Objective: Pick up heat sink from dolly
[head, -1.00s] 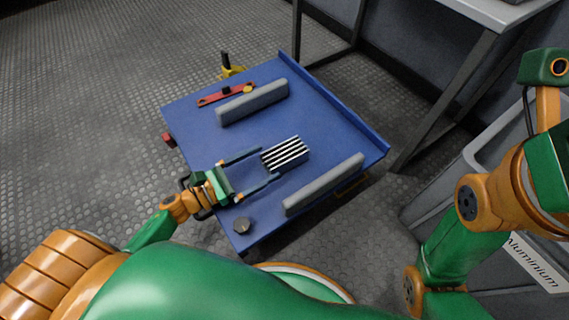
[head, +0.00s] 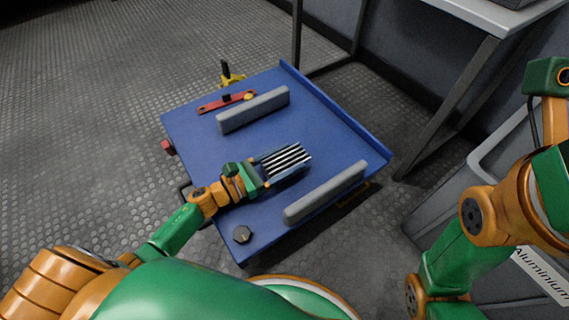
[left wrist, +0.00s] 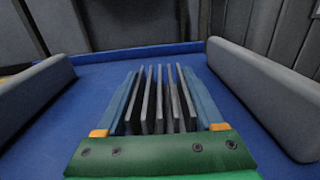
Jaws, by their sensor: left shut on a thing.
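The finned heat sink (head: 287,159) is on the blue dolly (head: 190,148), between two grey padded bars. In the head view its fins show as light and dark stripes. My left gripper (head: 283,161) is shut on the heat sink, with one finger along each side. In the left wrist view the heat sink's upright fins (left wrist: 160,100) stand between the two blue fingers. Whether it is lifted off the dolly top cannot be told. My right arm is at the right edge of the head view; its gripper is out of frame.
Grey bars (head: 253,109) and (head: 325,192) flank the heat sink. A red level-like tool (head: 226,102) lies at the dolly's far left, and a dark knob (head: 242,234) sits near its front corner. A bin labelled Aluminium (head: 540,268) and a table (head: 490,14) stand to the right.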

